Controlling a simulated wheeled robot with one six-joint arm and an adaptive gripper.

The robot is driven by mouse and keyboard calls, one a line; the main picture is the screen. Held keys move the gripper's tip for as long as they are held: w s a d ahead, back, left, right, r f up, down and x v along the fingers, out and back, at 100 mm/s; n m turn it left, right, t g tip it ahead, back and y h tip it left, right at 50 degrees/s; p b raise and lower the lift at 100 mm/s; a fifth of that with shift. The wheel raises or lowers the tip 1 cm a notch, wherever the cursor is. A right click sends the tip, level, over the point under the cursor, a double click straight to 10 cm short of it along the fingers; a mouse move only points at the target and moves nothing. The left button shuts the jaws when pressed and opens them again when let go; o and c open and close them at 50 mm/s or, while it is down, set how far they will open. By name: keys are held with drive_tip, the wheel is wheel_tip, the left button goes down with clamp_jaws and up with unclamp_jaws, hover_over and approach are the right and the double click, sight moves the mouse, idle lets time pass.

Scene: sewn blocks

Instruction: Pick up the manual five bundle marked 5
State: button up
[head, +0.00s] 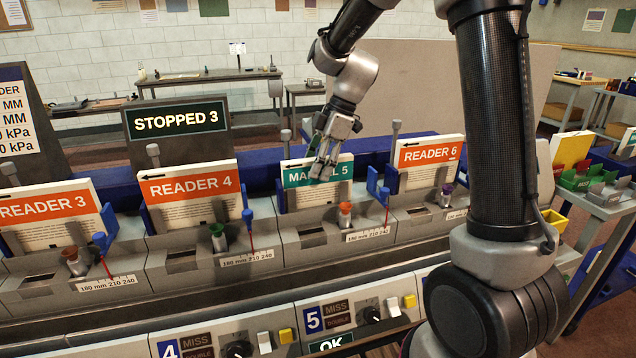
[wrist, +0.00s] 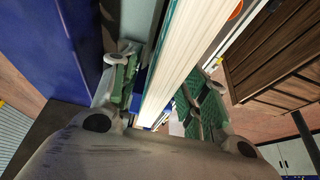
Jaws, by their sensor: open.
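The manual five bundle (head: 318,195) stands upright in its station, with a teal band reading "MANUAL 5", partly covered by my gripper. My gripper (head: 322,170) points down at the bundle's top edge in the head view. In the wrist view, the bundle's pale page block (wrist: 185,65) with a teal edge runs between the two green-padded fingers of my gripper (wrist: 160,95). The fingers are open, one on each side. A gap shows on the left side; contact on the right side is hard to tell.
Orange-banded bundles Reader 4 (head: 187,192) and Reader 6 (head: 428,160) stand in the stations either side. Blue paddles (head: 378,186) and grey posts rise near the slots. A "STOPPED 3" sign (head: 177,119) stands behind Reader 4. A trolley (head: 610,205) is at the right.

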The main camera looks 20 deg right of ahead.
drive_tip(key=shift+f, duration=0.25)
idle(0.3)
clamp_jaws()
